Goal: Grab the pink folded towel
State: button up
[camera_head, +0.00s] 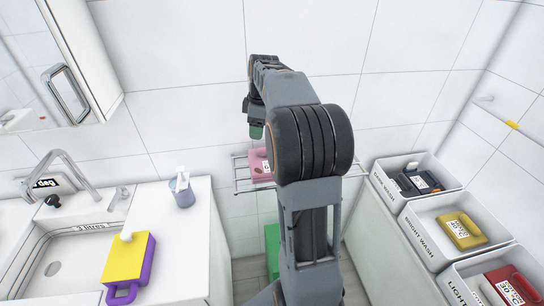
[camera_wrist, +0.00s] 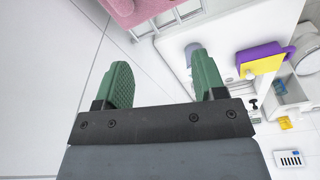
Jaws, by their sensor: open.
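The pink folded towel (camera_head: 260,165) lies on a wire rack on the back wall in the head view, partly hidden behind my arm. In the wrist view, part of the pink towel (camera_wrist: 128,10) shows at the top edge, beyond my fingertips. My gripper (camera_wrist: 160,75) is open and empty, its two green fingers apart. In the head view my gripper (camera_head: 256,131) is just above the towel, mostly hidden by my arm. I cannot tell whether it touches the towel.
The wire rack (camera_head: 241,187) juts from the wall. At left stand a sink (camera_head: 65,262), a yellow and purple container (camera_head: 128,262) and a cup (camera_head: 182,192). A green object (camera_head: 272,240) is below the rack.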

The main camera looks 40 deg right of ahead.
jog(key=w+d+n+p, duration=0.1)
jog(key=w+d+n, duration=0.15)
jog(key=d, duration=0.55)
jog(key=shift+n+y, duration=0.4)
jog(key=shift+n, duration=0.05)
notch_tip(320, 180, down, 8)
jog(key=shift+w+f+p, duration=0.15)
jog(key=shift+p, duration=0.35)
jog(key=shift+w+a+f+p, duration=0.15)
jog(key=shift+f+p, duration=0.2)
jog(key=shift+f, duration=0.65)
jog(key=shift+a+f+p, duration=0.2)
jog(key=shift+f+p, duration=0.1)
jog(key=shift+f, duration=0.7)
jog(key=shift+w+a+f+p, duration=0.15)
jog(key=shift+f+p, duration=0.2)
jog(key=shift+f, duration=0.65)
jog(key=shift+s, duration=0.1)
jog(key=c, duration=1.2)
